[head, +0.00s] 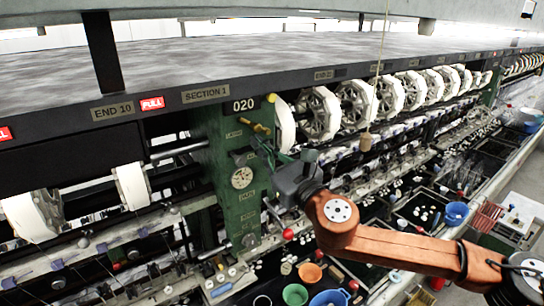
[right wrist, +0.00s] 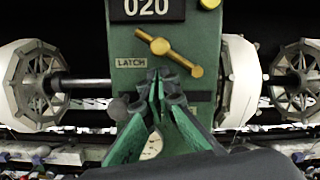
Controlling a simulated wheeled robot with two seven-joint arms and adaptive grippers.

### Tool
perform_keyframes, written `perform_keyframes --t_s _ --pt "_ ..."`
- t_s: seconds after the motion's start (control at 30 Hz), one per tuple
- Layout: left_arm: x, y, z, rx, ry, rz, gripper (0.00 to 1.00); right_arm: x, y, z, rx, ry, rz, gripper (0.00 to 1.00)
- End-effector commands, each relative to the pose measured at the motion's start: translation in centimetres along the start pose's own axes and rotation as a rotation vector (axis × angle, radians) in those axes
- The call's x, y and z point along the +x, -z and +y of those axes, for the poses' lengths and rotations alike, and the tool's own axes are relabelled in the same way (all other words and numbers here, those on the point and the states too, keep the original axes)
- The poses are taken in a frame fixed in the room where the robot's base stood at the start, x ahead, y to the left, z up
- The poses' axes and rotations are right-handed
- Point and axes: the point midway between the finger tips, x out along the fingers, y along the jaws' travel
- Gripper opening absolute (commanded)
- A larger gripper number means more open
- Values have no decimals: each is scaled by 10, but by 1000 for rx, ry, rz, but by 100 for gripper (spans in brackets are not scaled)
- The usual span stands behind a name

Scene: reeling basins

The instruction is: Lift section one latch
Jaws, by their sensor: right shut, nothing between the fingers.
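The section one latch is a brass bar on a round boss. It is mounted on the green end post (head: 240,195) below the 020 plate and shows in the head view (head: 257,127). In the right wrist view the latch (right wrist: 169,51) slants from upper left to lower right, beside a LATCH label (right wrist: 132,62). My right gripper (head: 264,150) is shut and empty. Its fingertips (right wrist: 163,80) are just below the latch in the wrist view; I cannot tell whether they touch it. My left gripper is not in view.
A SECTION 1 sign (head: 206,94) is on the dark beam above. White reels (head: 320,112) flank the post. A wooden handle (head: 366,142) hangs on a cord right of my gripper. Below are a red-knobbed lever (head: 288,233) and bowls, including a green one (head: 295,294).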

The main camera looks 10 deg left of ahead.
Motion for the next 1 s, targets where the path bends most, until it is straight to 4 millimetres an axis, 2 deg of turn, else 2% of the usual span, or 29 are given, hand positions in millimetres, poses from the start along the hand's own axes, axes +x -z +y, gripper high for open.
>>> perform_keyframes --t_s 0.1,0.7,0.83,1.0 --pt "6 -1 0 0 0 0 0 -25 2 0 -1 0 0 0" --pt "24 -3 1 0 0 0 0 -136 2 -1 0 2 1 0" --pt "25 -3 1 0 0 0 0 -147 1 0 0 1 1 0" --pt "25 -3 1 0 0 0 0 -148 0 0 1 0 0 0"
